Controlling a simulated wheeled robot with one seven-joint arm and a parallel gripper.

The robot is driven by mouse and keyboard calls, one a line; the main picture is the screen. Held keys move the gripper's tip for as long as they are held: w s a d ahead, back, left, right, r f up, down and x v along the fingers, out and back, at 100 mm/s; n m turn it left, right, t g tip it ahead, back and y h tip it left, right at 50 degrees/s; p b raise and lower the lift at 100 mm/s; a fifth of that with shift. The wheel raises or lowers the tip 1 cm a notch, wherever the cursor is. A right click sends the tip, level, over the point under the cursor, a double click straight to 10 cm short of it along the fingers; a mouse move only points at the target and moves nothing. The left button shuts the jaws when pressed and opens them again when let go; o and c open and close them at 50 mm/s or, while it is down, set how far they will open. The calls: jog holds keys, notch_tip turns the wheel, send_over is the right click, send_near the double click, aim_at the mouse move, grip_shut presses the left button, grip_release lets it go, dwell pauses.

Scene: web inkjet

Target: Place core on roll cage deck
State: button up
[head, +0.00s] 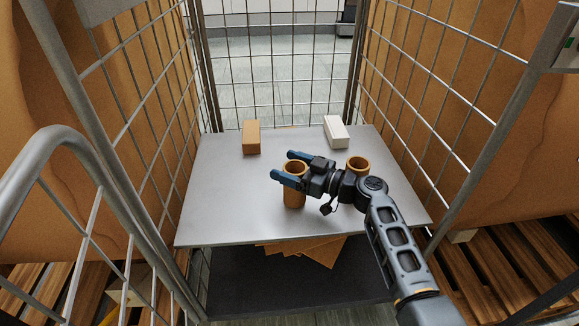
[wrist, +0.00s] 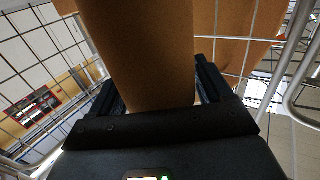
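A brown cardboard core (head: 294,194) with an open top is upright over the grey roll cage deck (head: 235,215). My gripper (head: 288,168) reaches in from the right with its blue fingers on opposite sides of the core, near its top. In the wrist view the core (wrist: 145,50) fills the space between the fingers, close to both. I cannot tell whether they press on it, or whether its base rests on the deck. A second brown core (head: 357,163) stands on the deck to the right, partly hidden by my arm.
A brown box (head: 251,137) and a white box (head: 336,132) stand at the back of the deck. Wire mesh sides (head: 140,110) enclose the deck left, right and back. Flat brown sheets (head: 310,249) lie below it. The deck's left front is clear.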

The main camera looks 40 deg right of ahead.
jog(key=shift+r, duration=0.1)
jog(key=shift+r+p, duration=0.2)
jog(key=shift+p, duration=0.15)
jog(key=b+v, duration=0.1)
jog(key=v, duration=1.1)
jog(key=shift+f, duration=0.2)
